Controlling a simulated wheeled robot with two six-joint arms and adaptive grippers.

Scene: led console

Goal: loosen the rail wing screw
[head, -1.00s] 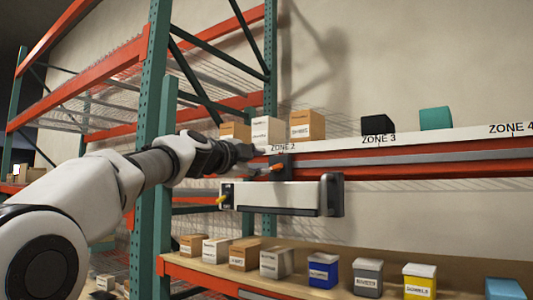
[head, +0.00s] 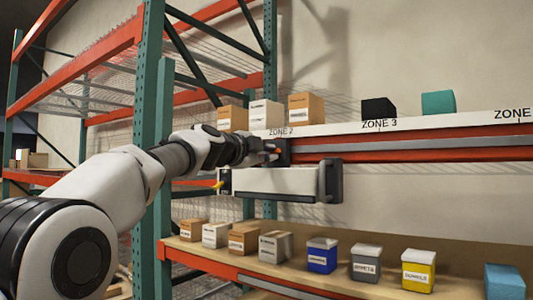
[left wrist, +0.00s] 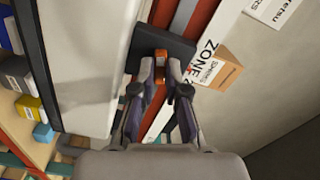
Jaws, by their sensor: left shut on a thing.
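In the left wrist view the wing screw (left wrist: 161,58) stands out from the bracket (left wrist: 150,42) between my fingertips. My left gripper (head: 264,152) reaches in from the left. In the left wrist view its fingers (left wrist: 162,68) are shut on the screw, one on each side. The fingers partly hide the screw in the head view. My right gripper is not in view.
The orange and grey rail (head: 420,150) runs along the shelf front under the ZONE labels. Boxes (head: 306,107) stand on the shelf above. Below, a lower shelf holds several boxes and bins (head: 366,264). A green rack post (head: 163,170) stands left, near my arm.

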